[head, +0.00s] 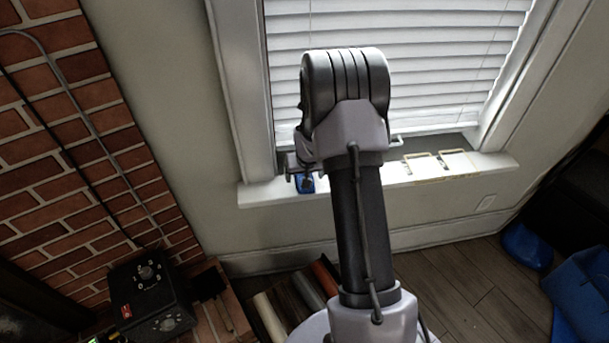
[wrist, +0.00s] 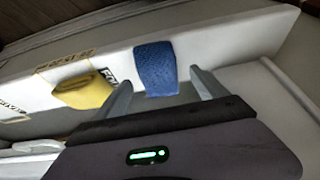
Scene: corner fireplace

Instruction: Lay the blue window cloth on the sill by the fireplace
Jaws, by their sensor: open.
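The blue window cloth (wrist: 155,68) lies on the white sill (wrist: 225,40) in the wrist view. It appears flat, with its near end between the fingers. In the head view a small blue part of the cloth (head: 305,183) shows on the left end of the sill (head: 258,193), below my gripper (head: 303,170). My gripper is open, its two fingers (wrist: 159,76) on either side of the cloth in the wrist view. No grip on the cloth shows. My arm hides the middle of the sill in the head view.
A yellow cloth (wrist: 85,87) lies on the sill beside the left finger. Yellow-outlined pale panels (head: 441,165) are farther right. A window blind (head: 430,70) stands behind. The brick fireplace (head: 75,150) is left, with a black device (head: 148,290). Blue items (head: 525,246) lie on the floor.

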